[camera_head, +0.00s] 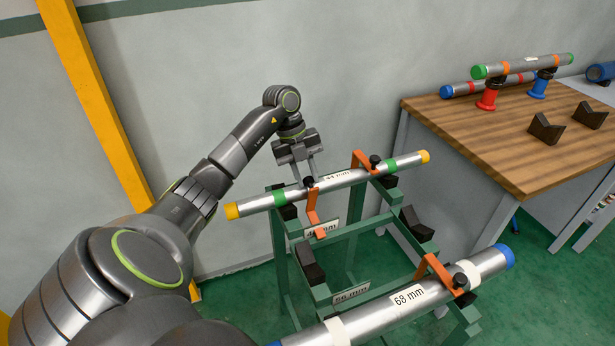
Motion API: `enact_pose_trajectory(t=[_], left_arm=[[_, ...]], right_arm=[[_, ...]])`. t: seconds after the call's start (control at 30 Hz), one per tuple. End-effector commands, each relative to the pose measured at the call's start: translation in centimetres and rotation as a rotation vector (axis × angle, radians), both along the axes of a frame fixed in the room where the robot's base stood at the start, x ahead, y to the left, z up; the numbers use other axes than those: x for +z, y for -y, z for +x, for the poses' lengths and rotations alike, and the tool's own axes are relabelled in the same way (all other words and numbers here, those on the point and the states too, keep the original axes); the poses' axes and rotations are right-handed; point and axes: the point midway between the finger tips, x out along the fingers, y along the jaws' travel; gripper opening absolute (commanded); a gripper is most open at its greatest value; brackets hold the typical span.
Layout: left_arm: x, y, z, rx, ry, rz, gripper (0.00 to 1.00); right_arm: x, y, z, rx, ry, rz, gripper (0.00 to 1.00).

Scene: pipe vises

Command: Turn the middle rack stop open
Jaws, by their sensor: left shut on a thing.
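A green rack (381,237) holds pipes on black rests. A silver 44 mm pipe (343,180) with yellow ends lies in its back row. An orange stop (313,205) with a black knob (308,182) sits at this pipe's middle-left, its arm reaching down across the front. A second orange stop (362,160) sits further right on the back row. A third orange stop (436,268) is at the front row, by the 68 mm pipe (409,296). My left gripper (306,180) points down, its fingers shut at the first stop's black knob. My right gripper is not in view.
The row marked 56 mm (351,293) shows bare black rests (309,263). A wooden workbench (480,125) at the right carries pipes on red and blue stands and black V-blocks (546,129). A wall with a yellow post (99,105) is behind.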

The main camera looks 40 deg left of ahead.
Motion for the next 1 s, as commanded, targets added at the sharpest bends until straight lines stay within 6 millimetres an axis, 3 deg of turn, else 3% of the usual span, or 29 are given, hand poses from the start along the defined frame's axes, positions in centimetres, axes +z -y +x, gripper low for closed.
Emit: enact_pose_trajectory(t=[0.03,0.07,0.23,0.63,0.87,1.0], left_arm=[[0.1,-0.2,0.0,0.003,0.002,0.007,0.00],[0.1,-0.2,0.0,0.003,0.002,0.007,0.26],[0.1,-0.1,0.0,0.003,0.001,0.006,0.46],[1.1,-0.5,0.0,0.001,0.003,0.005,0.46],[5.5,-2.1,-0.1,0.002,0.006,0.007,0.46],[8.8,-2.9,-0.3,0.004,0.002,0.004,0.46]], right_arm=[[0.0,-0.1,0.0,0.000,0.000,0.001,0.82],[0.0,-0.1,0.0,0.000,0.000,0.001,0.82],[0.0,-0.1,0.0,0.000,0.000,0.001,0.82],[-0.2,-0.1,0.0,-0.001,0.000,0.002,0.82],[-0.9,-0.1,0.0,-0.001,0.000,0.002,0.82],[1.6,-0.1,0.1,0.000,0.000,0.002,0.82]])
